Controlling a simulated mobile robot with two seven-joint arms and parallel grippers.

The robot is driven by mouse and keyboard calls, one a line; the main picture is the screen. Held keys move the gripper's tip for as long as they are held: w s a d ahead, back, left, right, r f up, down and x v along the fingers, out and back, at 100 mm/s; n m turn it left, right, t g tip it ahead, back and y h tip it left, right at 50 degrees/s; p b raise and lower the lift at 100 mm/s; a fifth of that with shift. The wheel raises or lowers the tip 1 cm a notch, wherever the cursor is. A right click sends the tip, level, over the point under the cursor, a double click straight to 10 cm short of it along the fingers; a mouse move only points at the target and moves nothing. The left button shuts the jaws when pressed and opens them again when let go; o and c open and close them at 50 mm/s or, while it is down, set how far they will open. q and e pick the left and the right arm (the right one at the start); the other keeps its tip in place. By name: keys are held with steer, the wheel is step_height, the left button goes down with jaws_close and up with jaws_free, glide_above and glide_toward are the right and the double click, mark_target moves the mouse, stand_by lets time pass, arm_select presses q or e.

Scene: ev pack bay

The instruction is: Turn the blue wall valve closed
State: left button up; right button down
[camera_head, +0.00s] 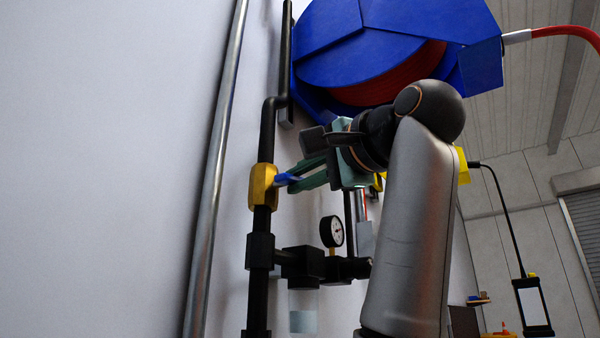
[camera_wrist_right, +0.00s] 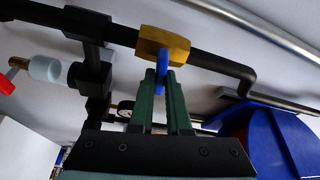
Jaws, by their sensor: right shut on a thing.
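The wall valve has a yellow body (camera_head: 263,186) set in a black vertical pipe, with a small blue handle (camera_head: 287,179) sticking out to the right in the head view. My right gripper (camera_head: 298,177) has its green fingers at the handle. In the right wrist view the yellow body (camera_wrist_right: 163,45) is ahead of the fingertips, and the blue handle (camera_wrist_right: 160,80) lies between the two green fingers (camera_wrist_right: 163,85). The fingers are shut on the handle, and its inner end is partly hidden. My left gripper is in neither view.
A blue hose reel (camera_head: 385,35) hangs above my right arm. A pressure gauge (camera_head: 331,231) and black fittings (camera_head: 302,264) sit below the valve. A grey metal pipe (camera_head: 215,170) runs up the wall on the left. A lamp (camera_head: 532,304) hangs at the right.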

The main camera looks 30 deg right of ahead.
steer(key=shift+m+g, duration=0.5)
steer(key=shift+m, duration=0.7)
steer(key=shift+p, duration=0.3)
steer(key=c, duration=0.9)
jaws_free()
steer(key=s+b, duration=0.4)
steer(key=s, duration=0.8)
steer(key=shift+s, duration=0.3)
